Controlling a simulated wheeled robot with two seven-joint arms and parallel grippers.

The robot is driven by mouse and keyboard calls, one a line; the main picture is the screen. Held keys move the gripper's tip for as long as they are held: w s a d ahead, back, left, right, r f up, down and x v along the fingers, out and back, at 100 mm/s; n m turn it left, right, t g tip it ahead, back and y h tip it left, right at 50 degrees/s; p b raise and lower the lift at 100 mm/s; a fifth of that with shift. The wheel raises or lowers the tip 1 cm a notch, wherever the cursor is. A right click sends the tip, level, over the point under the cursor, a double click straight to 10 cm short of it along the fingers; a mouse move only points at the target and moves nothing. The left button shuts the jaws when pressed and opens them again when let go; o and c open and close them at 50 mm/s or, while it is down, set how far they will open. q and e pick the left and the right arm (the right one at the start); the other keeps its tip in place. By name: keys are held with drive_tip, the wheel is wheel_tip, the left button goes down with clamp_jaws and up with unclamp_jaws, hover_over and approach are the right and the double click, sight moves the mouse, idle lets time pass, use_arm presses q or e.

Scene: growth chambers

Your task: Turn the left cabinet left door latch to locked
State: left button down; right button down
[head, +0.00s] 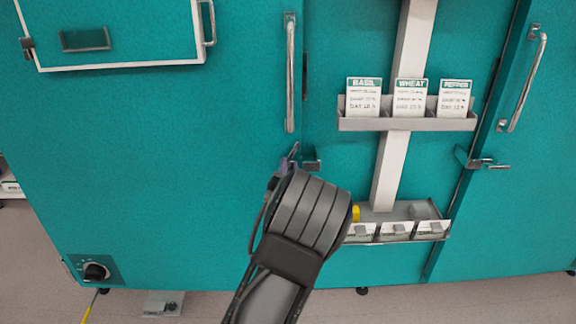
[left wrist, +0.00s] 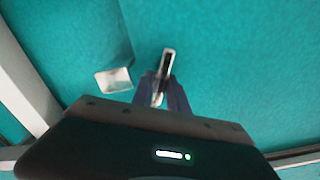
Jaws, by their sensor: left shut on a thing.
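The left cabinet's left door (head: 150,150) is a teal panel and looks closed. Its latch (head: 295,150) sits at the door's right edge, mostly hidden behind my left arm in the head view. A metal keeper (head: 312,165) is just right of it, and it also shows in the left wrist view (left wrist: 114,80). In the left wrist view the latch handle (left wrist: 168,62) stands up between the fingers of my left gripper (left wrist: 163,95), which is shut on it. The handle points up and away from the keeper in that view. My right gripper is not in view.
A long vertical handle (head: 290,75) is above the latch. A card shelf (head: 408,124) and a lower tray (head: 400,232) are on the post (head: 402,100) to the right. Another door latch (head: 482,162) is at far right. A knob (head: 95,271) is at lower left.

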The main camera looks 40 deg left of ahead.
use_arm(q)
drive_tip(key=m, duration=0.2)
drive_tip(key=m+p, duration=0.1)
drive_tip(key=m, duration=0.3)
drive_tip(key=shift+w+d+f+m, duration=0.15)
drive_tip(key=shift+d+f+m, duration=0.1)
drive_tip(key=shift+m, duration=0.05)
drive_tip(key=m, duration=0.3)
drive_tip(key=shift+f+m+p, duration=0.2)
drive_tip(key=shift+m+p, duration=0.1)
drive_tip(key=shift+p, duration=0.05)
drive_tip(key=shift+f+m, duration=0.15)
drive_tip(key=shift+m, duration=1.35)
drive_tip(key=c, duration=1.3)
unclamp_jaws()
drive_tip(key=v, duration=0.7)
drive_tip(key=shift+s+d, duration=0.25)
drive_tip(key=shift+d, duration=0.05)
